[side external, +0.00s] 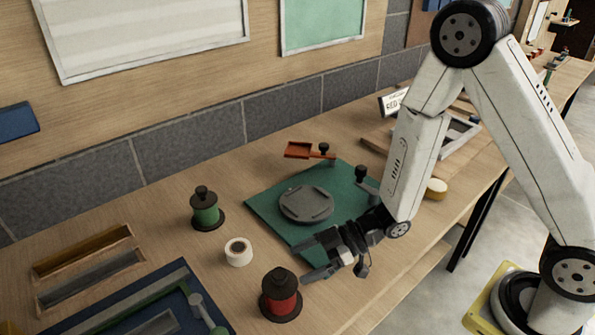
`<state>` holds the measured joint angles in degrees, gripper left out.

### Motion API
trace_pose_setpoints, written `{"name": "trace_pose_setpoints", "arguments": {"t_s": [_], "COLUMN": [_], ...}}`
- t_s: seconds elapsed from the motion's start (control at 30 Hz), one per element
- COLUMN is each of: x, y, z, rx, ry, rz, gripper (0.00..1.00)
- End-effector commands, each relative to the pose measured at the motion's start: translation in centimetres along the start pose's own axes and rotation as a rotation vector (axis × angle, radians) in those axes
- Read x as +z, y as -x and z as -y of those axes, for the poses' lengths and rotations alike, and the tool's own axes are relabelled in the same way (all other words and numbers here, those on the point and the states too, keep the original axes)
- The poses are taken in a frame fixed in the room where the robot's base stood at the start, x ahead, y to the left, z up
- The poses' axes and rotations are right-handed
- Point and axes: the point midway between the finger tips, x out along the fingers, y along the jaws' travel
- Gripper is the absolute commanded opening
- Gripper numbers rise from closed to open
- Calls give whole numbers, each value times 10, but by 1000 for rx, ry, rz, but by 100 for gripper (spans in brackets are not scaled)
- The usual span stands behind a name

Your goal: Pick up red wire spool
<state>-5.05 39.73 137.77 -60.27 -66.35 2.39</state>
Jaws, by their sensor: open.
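The red wire spool (283,302) stands upright on the wooden workbench near its front edge, with dark flanges and a dark knob on top. My gripper (312,261) is open, with its two fingers pointing left. It is just to the right of and behind the red spool in the picture. Nothing is visible between the fingers. Whether the lower finger touches the spool cannot be told from this view.
A white tape roll (238,252) and a green spool (206,213) stand to the left. A green mat (268,205) with a grey round plate (306,204) lies behind my gripper. A blue-framed tray (185,270) and wooden trays (85,257) fill the left front.

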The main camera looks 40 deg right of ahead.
Motion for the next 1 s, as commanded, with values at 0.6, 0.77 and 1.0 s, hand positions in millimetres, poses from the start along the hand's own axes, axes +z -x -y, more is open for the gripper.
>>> {"name": "trace_pose_setpoints", "arguments": {"t_s": [0.6,0.77,1.0], "x": [0,0,0], "y": [-26,-36,-62], "z": [0,1,2], "rx": [1,0,-1], "ry": [1,1,1], "rz": [2,2,2], "gripper": [87,87,87]}}
